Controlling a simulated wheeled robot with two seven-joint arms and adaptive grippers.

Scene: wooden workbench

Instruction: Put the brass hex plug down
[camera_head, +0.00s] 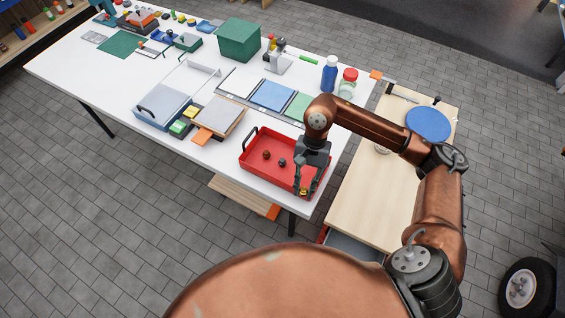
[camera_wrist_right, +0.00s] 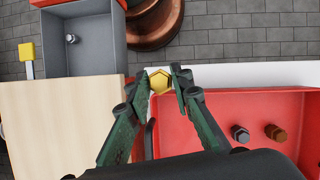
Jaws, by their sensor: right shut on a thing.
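The brass hex plug (camera_wrist_right: 160,82) is a small yellow six-sided piece, held between the fingertips of my right gripper (camera_wrist_right: 168,80) in the right wrist view. In the head view my right gripper (camera_head: 304,188) points down at the front right end of the red tray (camera_head: 258,170), with a spot of the yellow plug between its fingers. In the wrist view the plug shows beside the tray's edge, against the white table rim; its height above the table is hard to tell. My left gripper is not in view.
A dark grey plug (camera_wrist_right: 240,133) and a brown plug (camera_wrist_right: 275,132) lie in the red tray. A wooden side top (camera_wrist_right: 45,120) and an open grey drawer (camera_wrist_right: 112,45) holding a silver piece are near. A blue bottle (camera_head: 329,74) stands farther back.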

